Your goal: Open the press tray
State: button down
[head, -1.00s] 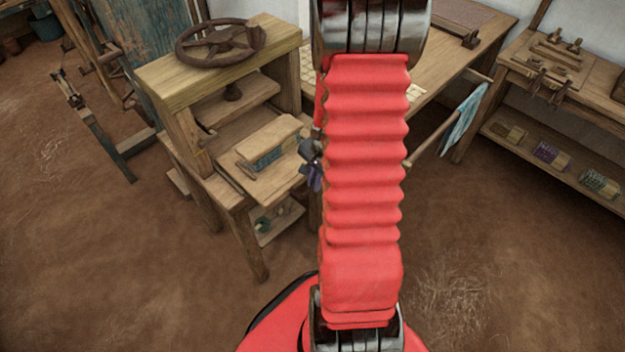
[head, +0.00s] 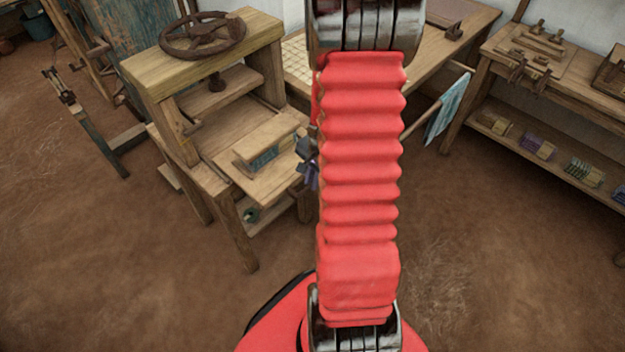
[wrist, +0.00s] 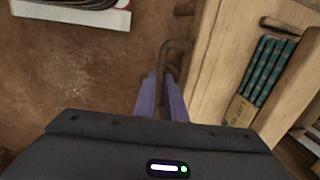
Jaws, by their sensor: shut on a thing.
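The press (head: 150,85) is a wooden frame with a dark handwheel on top, at left in the head view. Its press tray (head: 232,180) sticks out of the front with a wooden block (head: 265,143) and teal layers on it. In the wrist view the tray (wrist: 212,70) is at right, with teal bundles inside. A dark bent metal handle (wrist: 172,50) stands off its front. My gripper (head: 310,172) is at the tray's front right end. In the wrist view its purple fingers (wrist: 162,85) are shut on the handle. Their grip is partly hidden by the dark gripper body.
A shelf bench (head: 555,160) with several bundles stands at right. A low shelf (head: 283,215) with a small green thing is below the tray. The earth floor in front of the press is clear.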

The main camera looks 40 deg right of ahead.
jog(key=c, duration=1.8)
grip_release()
jog(key=r, duration=0.4)
jog(key=s+r, duration=0.1)
jog(key=r, duration=0.4)
jog(key=s+r, duration=0.1)
jog(key=r, duration=0.3)
jog(key=shift+s+r, duration=0.25)
